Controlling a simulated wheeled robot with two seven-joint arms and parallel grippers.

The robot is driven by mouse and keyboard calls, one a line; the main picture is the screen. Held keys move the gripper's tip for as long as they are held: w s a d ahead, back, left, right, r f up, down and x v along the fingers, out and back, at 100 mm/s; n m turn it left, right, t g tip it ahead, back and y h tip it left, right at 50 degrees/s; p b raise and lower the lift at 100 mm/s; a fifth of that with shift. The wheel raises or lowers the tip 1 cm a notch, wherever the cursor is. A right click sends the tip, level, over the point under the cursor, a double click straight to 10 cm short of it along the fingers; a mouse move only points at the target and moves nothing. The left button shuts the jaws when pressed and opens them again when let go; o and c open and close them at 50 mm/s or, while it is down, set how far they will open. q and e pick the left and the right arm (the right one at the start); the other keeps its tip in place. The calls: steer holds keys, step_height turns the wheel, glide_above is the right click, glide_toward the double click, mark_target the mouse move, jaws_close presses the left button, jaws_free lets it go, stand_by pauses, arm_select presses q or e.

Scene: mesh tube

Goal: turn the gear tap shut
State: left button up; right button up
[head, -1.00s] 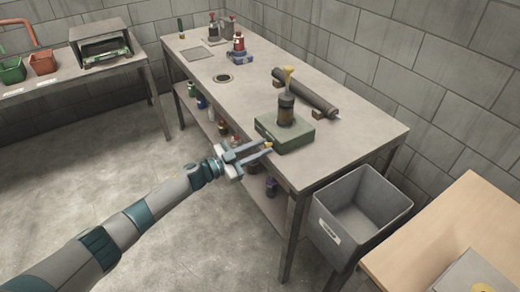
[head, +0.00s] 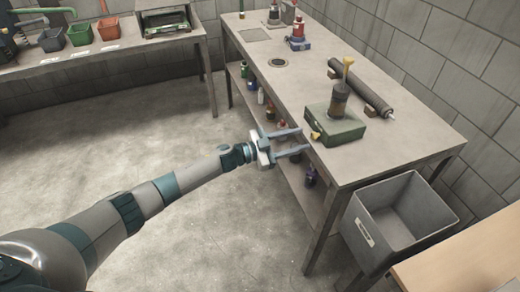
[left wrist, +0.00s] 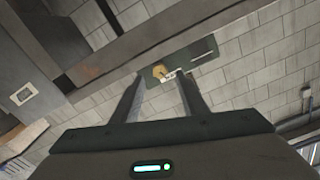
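A small yellow tap (head: 315,135) sticks out of the box's side facing my left gripper. My left gripper (head: 303,140) is open and empty, its fingertips just short of the tap. In the left wrist view, the round yellow tap (left wrist: 159,71) shows beyond and between the two spread fingers (left wrist: 160,77), on the dark green face. The right gripper is out of view.
A dark roller (head: 362,90) lies behind the box on the workbench (head: 410,135). Bottles stand on the shelf below. A grey bin (head: 400,215) stands at the bench's near end, by a wooden table (head: 465,255). The floor at left is clear.

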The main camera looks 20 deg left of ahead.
arm_select(q)
steer(key=b+v, duration=0.1)
steer(key=v, duration=1.3)
steer(key=shift+b, duration=0.4)
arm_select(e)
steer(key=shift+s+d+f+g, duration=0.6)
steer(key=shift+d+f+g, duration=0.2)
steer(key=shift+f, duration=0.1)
arm_select(q)
steer(key=shift+r, duration=0.1)
